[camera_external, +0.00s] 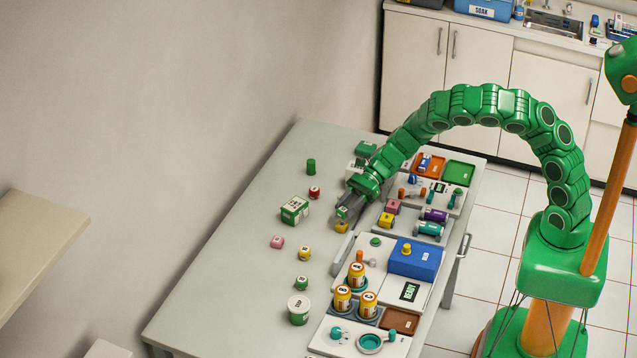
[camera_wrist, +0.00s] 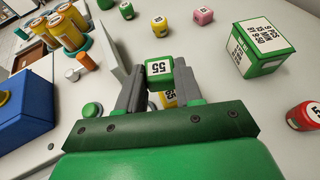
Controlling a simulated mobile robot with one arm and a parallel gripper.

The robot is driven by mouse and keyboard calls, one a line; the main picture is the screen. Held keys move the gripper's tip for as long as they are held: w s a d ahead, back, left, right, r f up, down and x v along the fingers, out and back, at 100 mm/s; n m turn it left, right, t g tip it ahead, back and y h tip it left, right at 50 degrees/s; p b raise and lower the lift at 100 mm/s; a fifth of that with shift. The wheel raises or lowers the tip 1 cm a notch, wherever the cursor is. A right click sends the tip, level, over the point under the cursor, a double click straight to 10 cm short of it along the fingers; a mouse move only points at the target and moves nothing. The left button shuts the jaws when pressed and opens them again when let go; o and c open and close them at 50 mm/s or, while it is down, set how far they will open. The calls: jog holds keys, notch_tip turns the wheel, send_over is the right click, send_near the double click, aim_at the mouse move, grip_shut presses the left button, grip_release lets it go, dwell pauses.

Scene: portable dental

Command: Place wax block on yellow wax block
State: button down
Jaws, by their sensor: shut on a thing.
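My gripper (camera_wrist: 160,76) is shut on a green wax block (camera_wrist: 159,69) with a white label reading 55, held between the two grey fingers. In the external view my gripper (camera_external: 346,214) is over the table, and the held block is mostly hidden by the fingers. A yellow wax block (camera_external: 341,227) shows right below the fingertips. Part of it also shows in the wrist view (camera_wrist: 168,99), below the green block between the fingers. I cannot tell whether the two blocks touch. Another yellow block (camera_external: 305,254) stands apart on the table, and also shows in the wrist view (camera_wrist: 160,27).
A green-and-white box (camera_external: 295,210), a red piece (camera_external: 314,192), a pink block (camera_external: 277,242) and a green block (camera_external: 302,282) stand left of my gripper. Trays, a blue box (camera_external: 415,259) and orange bottles (camera_external: 356,275) crowd the right side.

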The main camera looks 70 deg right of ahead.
jog(key=shift+w+a+f, duration=0.1)
jog(key=shift+w+f, duration=0.25)
jog(key=shift+f, duration=1.55)
jog(key=shift+f, duration=0.1)
jog(key=c, duration=0.7)
grip_release()
jog(key=v, duration=1.2)
jog(key=shift+s, duration=0.1)
